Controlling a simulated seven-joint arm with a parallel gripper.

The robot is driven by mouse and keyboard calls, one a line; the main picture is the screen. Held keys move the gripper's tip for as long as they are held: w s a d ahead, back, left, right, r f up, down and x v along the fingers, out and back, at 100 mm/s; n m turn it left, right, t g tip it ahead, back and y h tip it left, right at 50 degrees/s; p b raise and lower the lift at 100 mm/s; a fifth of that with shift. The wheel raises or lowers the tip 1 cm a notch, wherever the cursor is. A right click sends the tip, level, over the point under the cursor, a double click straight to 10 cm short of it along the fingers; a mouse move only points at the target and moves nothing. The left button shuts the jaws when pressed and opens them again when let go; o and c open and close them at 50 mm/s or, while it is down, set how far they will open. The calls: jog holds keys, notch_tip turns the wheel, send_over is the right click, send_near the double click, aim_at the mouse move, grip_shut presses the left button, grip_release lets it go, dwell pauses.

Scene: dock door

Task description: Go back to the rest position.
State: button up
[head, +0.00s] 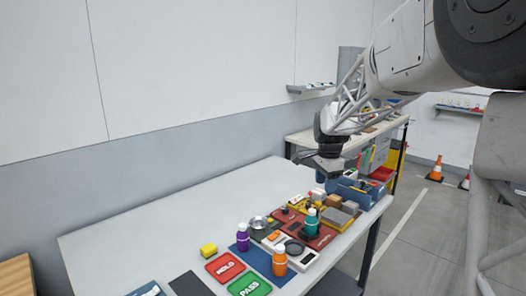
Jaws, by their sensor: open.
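My gripper (326,162) hangs over the far right part of the pale table (165,215), above the objects there and apart from them. Its fingers are small in this view, and no object shows between them. My arm reaches in from the upper right. Under and in front of the gripper are a teal bottle (311,224) on a dark red plate and a blue bin (357,192) with items in it.
The table's left part is clear. A workbench (302,136) stands behind.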

jog(key=s+a+f+n+t, duration=0.1)
jog(key=s+n, duration=1.3)
jog(key=s, duration=3)
jog(key=shift+a+f+t, duration=0.2)
jog(key=shift+a+t, duration=0.05)
jog(key=shift+t, duration=0.25)
jog(key=shift+o, duration=0.2)
